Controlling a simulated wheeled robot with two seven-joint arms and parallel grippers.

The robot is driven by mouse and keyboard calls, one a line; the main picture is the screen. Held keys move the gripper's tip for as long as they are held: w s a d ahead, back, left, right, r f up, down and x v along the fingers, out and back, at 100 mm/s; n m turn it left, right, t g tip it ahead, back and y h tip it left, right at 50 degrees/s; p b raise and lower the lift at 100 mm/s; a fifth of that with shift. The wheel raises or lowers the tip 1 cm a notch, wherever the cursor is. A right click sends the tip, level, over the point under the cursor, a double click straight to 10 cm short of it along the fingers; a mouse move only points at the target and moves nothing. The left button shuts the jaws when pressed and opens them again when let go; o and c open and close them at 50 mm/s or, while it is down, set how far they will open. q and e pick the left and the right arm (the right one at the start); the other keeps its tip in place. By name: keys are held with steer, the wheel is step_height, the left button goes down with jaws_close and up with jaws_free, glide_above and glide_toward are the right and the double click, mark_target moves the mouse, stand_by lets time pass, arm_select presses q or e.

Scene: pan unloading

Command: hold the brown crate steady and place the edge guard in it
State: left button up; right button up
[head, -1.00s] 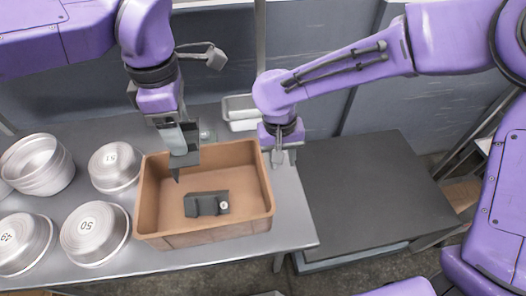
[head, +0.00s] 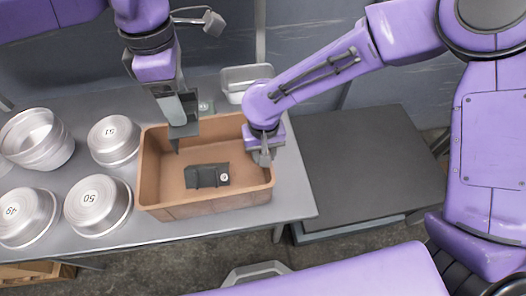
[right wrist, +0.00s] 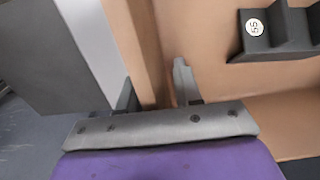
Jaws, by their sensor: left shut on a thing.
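The brown crate (head: 208,210) stands on the metal table, and its right wall (right wrist: 148,45) shows in the right wrist view. My left gripper (head: 178,118) is shut on a dark grey angled piece, the edge guard (head: 184,131), above the left part of the crate. Its lower tip reaches inside the rim; I cannot tell whether it touches the crate. My right gripper (head: 263,152) is at the crate's right wall. In the right wrist view its fingers (right wrist: 157,92) straddle that wall, with a gap showing.
A dark stepped part (head: 207,176) with a round white label lies on the crate floor. Several metal pans (head: 97,206) stand left of the crate. A metal tray (head: 245,78) is behind it. A dark, bare surface (head: 362,160) lies to the right.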

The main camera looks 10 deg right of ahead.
jaws_close()
stand_by(1.5)
